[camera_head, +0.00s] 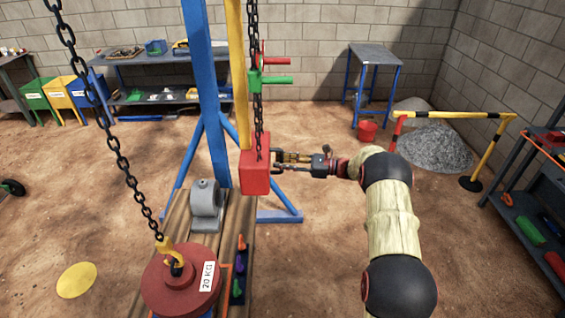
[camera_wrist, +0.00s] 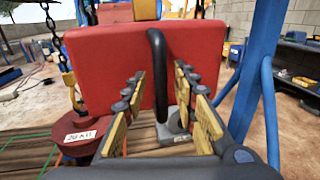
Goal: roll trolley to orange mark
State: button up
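A red box (camera_head: 253,182) hangs or is mounted beside the yellow post (camera_head: 236,72); a chain passes in front of it. In the wrist view the red box (camera_wrist: 110,62) fills the middle and bears a black bar handle (camera_wrist: 157,60). My gripper (camera_head: 283,157) is at the box's right side. In the wrist view my gripper (camera_wrist: 160,88) is open, with the handle between its finger lines; no contact is clear. No part is clearly labelled as the trolley.
A red 20 KG weight (camera_head: 180,282) sits hooked to a chain on a plank platform (camera_head: 176,226), near a grey block (camera_head: 207,206). A blue post (camera_head: 207,90) stands close by. A striped barrier (camera_head: 455,115) and gravel are at right. Open dirt floor lies between.

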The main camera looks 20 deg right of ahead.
jog(key=v, duration=1.2)
dwell(0.5)
